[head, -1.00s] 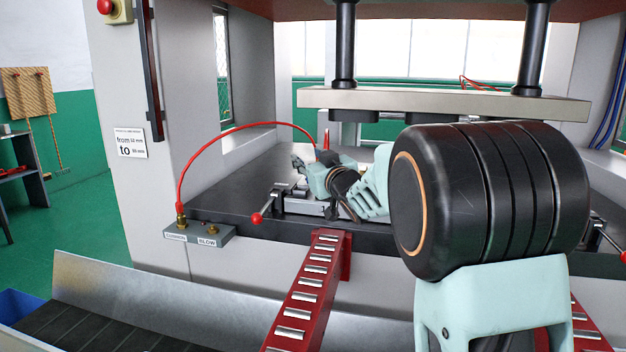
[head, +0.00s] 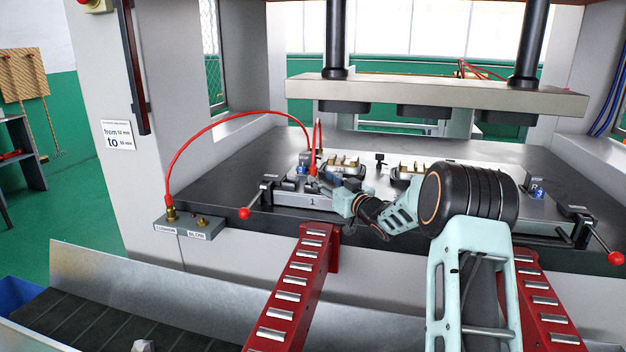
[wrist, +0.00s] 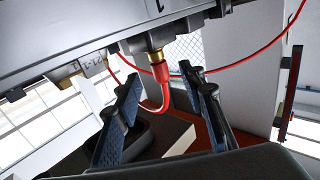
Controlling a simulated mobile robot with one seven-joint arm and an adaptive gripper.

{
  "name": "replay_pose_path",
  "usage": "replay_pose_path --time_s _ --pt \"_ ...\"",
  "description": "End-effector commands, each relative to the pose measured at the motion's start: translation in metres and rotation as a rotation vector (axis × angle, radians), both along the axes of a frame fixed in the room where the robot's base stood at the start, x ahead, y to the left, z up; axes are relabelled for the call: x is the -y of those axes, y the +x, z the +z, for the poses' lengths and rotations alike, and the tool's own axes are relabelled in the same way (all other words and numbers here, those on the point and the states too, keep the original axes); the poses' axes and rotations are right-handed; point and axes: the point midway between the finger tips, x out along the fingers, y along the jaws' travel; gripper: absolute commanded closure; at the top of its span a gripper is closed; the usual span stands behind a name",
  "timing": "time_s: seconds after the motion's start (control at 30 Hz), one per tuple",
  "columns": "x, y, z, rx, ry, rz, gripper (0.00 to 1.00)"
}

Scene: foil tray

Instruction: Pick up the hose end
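The red hose (head: 215,122) arcs from the port block at left to the press bed. Its end (wrist: 161,73) is a red sleeve at a brass fitting (wrist: 155,53) on the grey die (wrist: 110,35) in the wrist view. In the head view the hose end (head: 313,170) stands at the die's left part, beside my gripper (head: 322,182). My gripper also shows in the wrist view (wrist: 164,88). Its dark fingers are apart, one on each side of the hose end in that view. I cannot tell whether either finger touches it.
The port block (head: 190,226) is marked CUSHION and BLOW. Clamps with red knobs (head: 245,213) stand at the bed's sides. The press's upper plate (head: 430,95) hangs above. Two red roller rails (head: 300,285) run toward me. The dark bed (head: 225,185) left of the die is largely clear.

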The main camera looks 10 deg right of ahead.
Motion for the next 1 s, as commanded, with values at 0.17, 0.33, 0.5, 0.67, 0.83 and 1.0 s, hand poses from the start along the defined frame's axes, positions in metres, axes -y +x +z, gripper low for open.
replay_pose_path --time_s 0.17,0.33,0.5,0.67,0.83,1.0 --pt "-0.005 0.009 0.0 0.0 0.0 0.001 0.63" --pt "-0.011 0.025 -0.006 0.001 -0.001 0.001 0.63" --pt "-0.018 0.045 -0.008 0.002 -0.001 0.001 0.63" --pt "-0.022 0.055 -0.008 0.001 -0.001 0.0 0.63" --pt "-0.023 0.057 -0.008 0.0 -0.001 -0.001 0.63" --pt "-0.023 0.056 -0.008 0.0 -0.001 -0.001 0.7"
